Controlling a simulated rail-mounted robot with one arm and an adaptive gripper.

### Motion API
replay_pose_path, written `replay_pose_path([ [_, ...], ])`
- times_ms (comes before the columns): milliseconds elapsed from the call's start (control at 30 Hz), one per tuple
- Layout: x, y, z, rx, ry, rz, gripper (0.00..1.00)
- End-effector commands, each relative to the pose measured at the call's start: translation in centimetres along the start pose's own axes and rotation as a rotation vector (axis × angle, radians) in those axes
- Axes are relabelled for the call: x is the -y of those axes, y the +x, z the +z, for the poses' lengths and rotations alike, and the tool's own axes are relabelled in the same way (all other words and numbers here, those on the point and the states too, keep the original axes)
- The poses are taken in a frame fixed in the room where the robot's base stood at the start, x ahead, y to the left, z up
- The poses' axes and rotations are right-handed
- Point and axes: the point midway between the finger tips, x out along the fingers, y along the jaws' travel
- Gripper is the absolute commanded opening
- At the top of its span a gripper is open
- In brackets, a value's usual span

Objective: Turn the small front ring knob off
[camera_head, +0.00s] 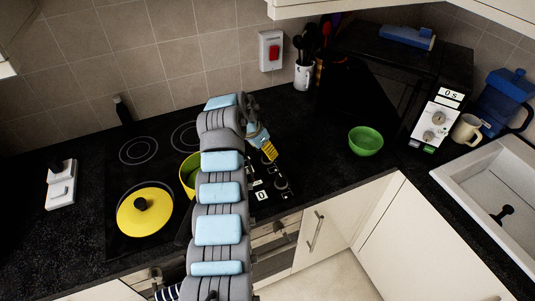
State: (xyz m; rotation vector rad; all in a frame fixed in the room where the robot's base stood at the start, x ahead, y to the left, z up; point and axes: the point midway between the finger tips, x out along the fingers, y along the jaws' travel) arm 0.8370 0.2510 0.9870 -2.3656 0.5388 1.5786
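The cooktop's control strip (269,191) lies just right of my arm, with dark round knobs (281,184) and small white displays; one near the front reads 0. The knobs are small and partly crowded together, so I cannot tell which is the small front ring knob or its setting. My gripper (268,151), with a yellow tip, hangs above and behind the strip, apart from the knobs as far as I can see. My arm hides part of the strip's left side. I cannot see whether the fingers are open or shut.
A lidded yellow pan (146,212) sits on the front left of the cooktop (125,180). Another yellow pan (186,176) is partly behind my arm. A green bowl (365,141) stands to the right, with clear counter between. A utensil pot (303,76) stands at the back.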

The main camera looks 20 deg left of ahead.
Motion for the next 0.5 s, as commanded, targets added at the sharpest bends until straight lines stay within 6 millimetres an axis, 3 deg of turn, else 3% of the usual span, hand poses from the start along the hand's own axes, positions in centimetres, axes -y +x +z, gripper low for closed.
replay_pose_path([
  [500, 0.0, 4.1, 0.1, 0.003, -0.001, 0.003, 0.66],
])
